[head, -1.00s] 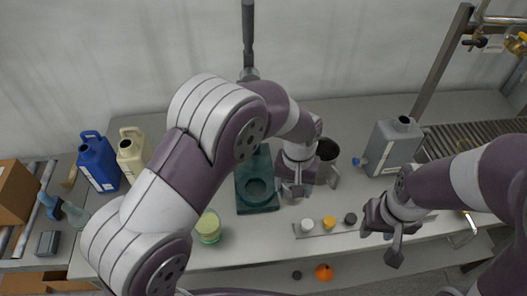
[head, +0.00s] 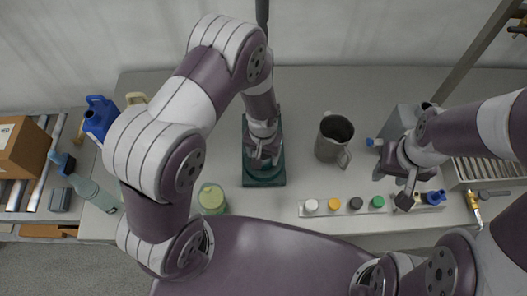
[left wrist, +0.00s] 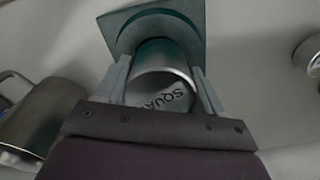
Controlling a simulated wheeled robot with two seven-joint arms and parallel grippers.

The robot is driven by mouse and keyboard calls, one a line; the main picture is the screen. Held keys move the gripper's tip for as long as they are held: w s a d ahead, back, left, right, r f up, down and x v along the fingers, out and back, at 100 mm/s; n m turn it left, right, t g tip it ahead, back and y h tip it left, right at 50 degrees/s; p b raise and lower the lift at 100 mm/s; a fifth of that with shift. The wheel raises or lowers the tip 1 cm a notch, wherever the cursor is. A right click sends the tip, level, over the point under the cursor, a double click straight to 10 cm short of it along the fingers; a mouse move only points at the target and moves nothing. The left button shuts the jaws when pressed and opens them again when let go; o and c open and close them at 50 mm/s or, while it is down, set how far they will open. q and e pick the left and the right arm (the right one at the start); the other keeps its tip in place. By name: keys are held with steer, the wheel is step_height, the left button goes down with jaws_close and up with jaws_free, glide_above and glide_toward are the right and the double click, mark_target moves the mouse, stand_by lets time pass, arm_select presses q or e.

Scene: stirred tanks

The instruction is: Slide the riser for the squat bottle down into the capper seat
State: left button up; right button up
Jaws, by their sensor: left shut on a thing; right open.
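The riser (left wrist: 160,84) is a short grey metal cylinder with "SQUAT" lettering inside it, seen in the left wrist view. My left gripper (left wrist: 163,88) is shut on it, one finger on each side. The capper's teal base (left wrist: 194,32) with its round seat lies just beyond the riser. I cannot tell whether the riser's lower end is in the seat or just above it. In the head view my left gripper (head: 262,160) is over the capper base (head: 264,181), and hides the riser and seat. My right gripper (head: 408,190) is open and empty at the right.
A metal jug (head: 334,136) stands right of the capper. A strip with several caps (head: 345,206) lies at the table's front. A pale green jar (head: 211,198) stands left of the capper. A grey canister (head: 395,130) is by my right arm.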

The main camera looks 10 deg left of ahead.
arm_select(q)
steer(key=shift+d+f, duration=0.1)
steer(key=shift+f, duration=0.55)
steer(key=shift+w+f, duration=0.1)
steer(key=shift+f, duration=0.25)
steer(key=o, duration=1.3)
steer(key=shift+s+r, duration=0.1)
steer(key=shift+s, duration=0.1)
steer(key=shift+o, duration=0.4)
steer(key=shift+s, duration=0.1)
